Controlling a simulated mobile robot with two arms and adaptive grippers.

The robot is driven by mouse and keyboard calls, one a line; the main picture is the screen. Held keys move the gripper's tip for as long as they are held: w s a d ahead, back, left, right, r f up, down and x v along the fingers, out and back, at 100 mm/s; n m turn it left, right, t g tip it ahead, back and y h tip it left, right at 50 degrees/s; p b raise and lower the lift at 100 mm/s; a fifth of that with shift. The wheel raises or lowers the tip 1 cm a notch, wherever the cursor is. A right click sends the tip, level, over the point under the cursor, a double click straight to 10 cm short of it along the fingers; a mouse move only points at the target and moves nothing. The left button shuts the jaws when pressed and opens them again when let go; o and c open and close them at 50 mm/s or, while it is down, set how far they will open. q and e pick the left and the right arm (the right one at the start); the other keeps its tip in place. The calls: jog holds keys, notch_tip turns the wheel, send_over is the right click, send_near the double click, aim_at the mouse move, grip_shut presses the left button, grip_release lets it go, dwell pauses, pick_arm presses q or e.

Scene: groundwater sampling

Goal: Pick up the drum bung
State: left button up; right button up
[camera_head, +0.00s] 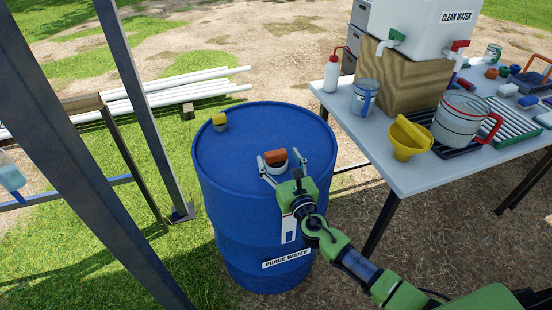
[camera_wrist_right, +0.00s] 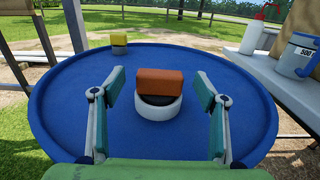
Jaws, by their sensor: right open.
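The drum bung (camera_head: 276,157) has an orange-brown block grip on a black disc, seated in a white ring on top of the blue drum (camera_head: 232,151). In the right wrist view the bung (camera_wrist_right: 160,82) is centred ahead, between the two finger lines. My right gripper (camera_head: 282,162) is open over the drum top, its fingers spread to either side of the bung. In the wrist view a gap shows between each finger and the grip. My left gripper is in neither view.
A smaller yellow cap (camera_head: 220,120) stands at the drum's far left rim. The table (camera_head: 405,178) at right carries a yellow funnel (camera_head: 408,138), a jug (camera_head: 462,120), a wash bottle (camera_head: 332,76) and a clean-water tank (camera_head: 420,28). A metal frame stands left.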

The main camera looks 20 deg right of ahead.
aim_at(278, 156)
jog(key=w, duration=0.3)
jog(key=shift+w+f, duration=0.1)
jog(key=shift+w, duration=0.05)
jog(key=c, duration=1.1)
jog(key=shift+c, duration=0.2)
